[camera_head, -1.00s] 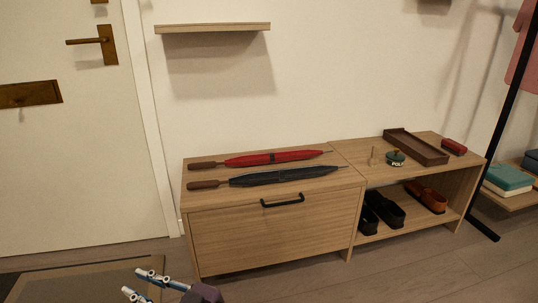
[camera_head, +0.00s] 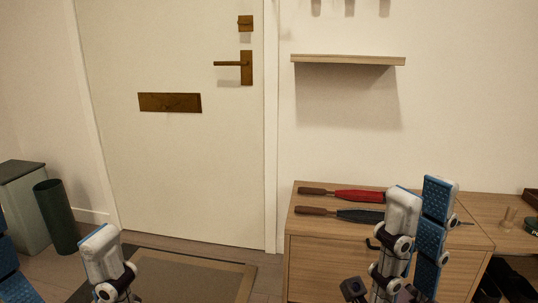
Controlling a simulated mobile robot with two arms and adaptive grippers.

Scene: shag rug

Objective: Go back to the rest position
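My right gripper (camera_head: 422,190) stands upright in front of the bench at the lower right. Its two fingers are close together in the picture, but the blue inner pad of one shows, so it looks open; I see nothing held. My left gripper (camera_head: 52,240) is at the lower left, cut by the picture edge. One finger and the blue pads of the other show wide apart with nothing between them. The wooden bench (camera_head: 335,262) carries a red umbrella (camera_head: 358,195) and a dark blue umbrella (camera_head: 358,214), both lying flat and partly hidden behind the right gripper.
A white door (camera_head: 180,170) stands behind a brown doormat (camera_head: 240,285). A dark green cylindrical bin (camera_head: 57,215) and a pale box-shaped bin (camera_head: 22,205) stand at the left. A wall shelf (camera_head: 345,60) hangs above the bench. The floor around the mat is clear.

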